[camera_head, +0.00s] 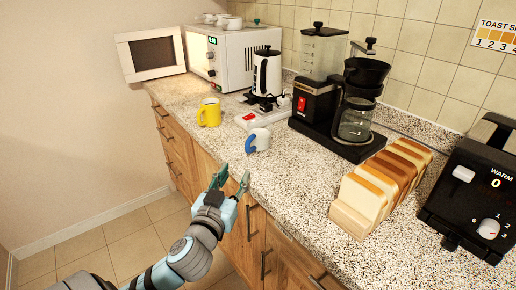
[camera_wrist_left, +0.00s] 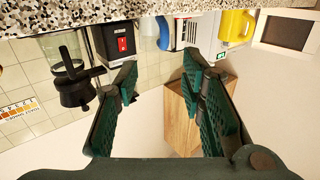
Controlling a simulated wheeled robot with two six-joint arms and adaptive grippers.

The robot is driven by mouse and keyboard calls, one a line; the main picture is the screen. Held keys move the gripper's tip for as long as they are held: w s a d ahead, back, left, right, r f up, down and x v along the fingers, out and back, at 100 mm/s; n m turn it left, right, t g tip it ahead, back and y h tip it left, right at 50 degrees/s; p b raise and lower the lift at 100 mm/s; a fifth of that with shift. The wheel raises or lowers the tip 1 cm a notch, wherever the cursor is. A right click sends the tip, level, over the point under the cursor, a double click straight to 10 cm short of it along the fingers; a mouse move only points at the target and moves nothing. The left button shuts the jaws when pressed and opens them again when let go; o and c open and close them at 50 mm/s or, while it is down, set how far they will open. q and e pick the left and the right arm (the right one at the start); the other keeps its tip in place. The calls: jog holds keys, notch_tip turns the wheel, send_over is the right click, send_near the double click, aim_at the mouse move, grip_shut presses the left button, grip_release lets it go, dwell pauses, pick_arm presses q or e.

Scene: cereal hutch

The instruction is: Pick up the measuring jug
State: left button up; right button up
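The likely measuring jug is a small whitish jug (camera_head: 262,138) with a blue handle, near the counter's front edge. Its blue handle points left and toward the front. In the left wrist view, which looks upside down, the blue handle (camera_wrist_left: 163,33) shows beyond the fingertips. My left gripper (camera_head: 231,180) is open and empty. It is at the counter's front edge, in front of the jug and apart from it. Its two green fingers also show spread in the left wrist view (camera_wrist_left: 160,74). My right gripper is not in view.
A yellow mug (camera_head: 209,113) stands left of the jug. A power strip (camera_head: 247,120) and kettle (camera_head: 267,72) are behind it. A coffee maker (camera_head: 318,125), sliced bread (camera_head: 364,196) and a black toaster (camera_head: 477,195) stand to the right. Bare counter (camera_head: 295,175) lies right of the jug.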

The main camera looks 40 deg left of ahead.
aim_at(247, 146)
pick_arm(q)
jog(key=x, duration=0.9)
jog(key=r+b+x, duration=0.1)
jog(key=x, duration=0.3)
jog(key=shift+w+a, duration=0.15)
jog(key=shift+a, duration=0.3)
jog(key=shift+w+a+f, duration=0.1)
jog(key=shift+w+f, duration=0.05)
jog(key=shift+w, duration=0.3)
jog(key=shift+s, duration=0.1)
grip_shut()
